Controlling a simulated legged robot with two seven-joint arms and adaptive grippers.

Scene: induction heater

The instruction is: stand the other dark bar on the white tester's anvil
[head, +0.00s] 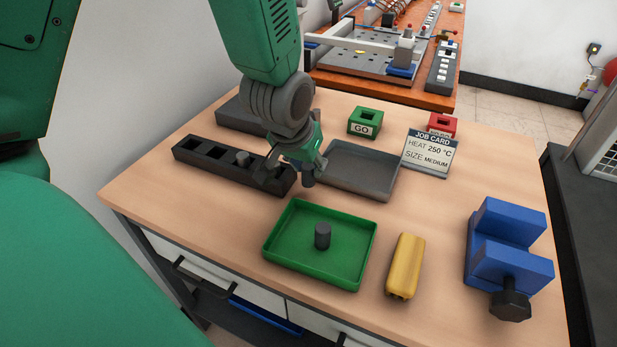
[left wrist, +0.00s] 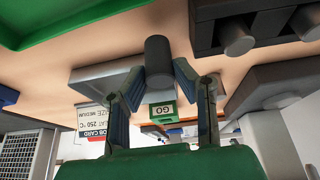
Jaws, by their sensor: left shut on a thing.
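My left gripper (head: 300,172) is shut on a dark bar (head: 308,177) and holds it upright above the table, between the dark rack (head: 203,167) and the grey tray (head: 385,187). In the left wrist view the held bar (left wrist: 158,62) sits between both fingertips (left wrist: 158,84). Another dark bar (head: 322,236) stands upright in the green tray (head: 290,273). A dark bar (head: 242,158) also stands in the rack; the wrist view shows two bar ends there. I cannot make out the white tester's anvil. My right gripper is not in view.
A green GO block (head: 365,122), a red block (head: 441,124) and a job card (head: 431,153) stand behind. A yellow block (head: 405,265) and blue vise (head: 508,245) are at the front right. A partly cut-off white grilled unit (head: 602,150) is at the right edge.

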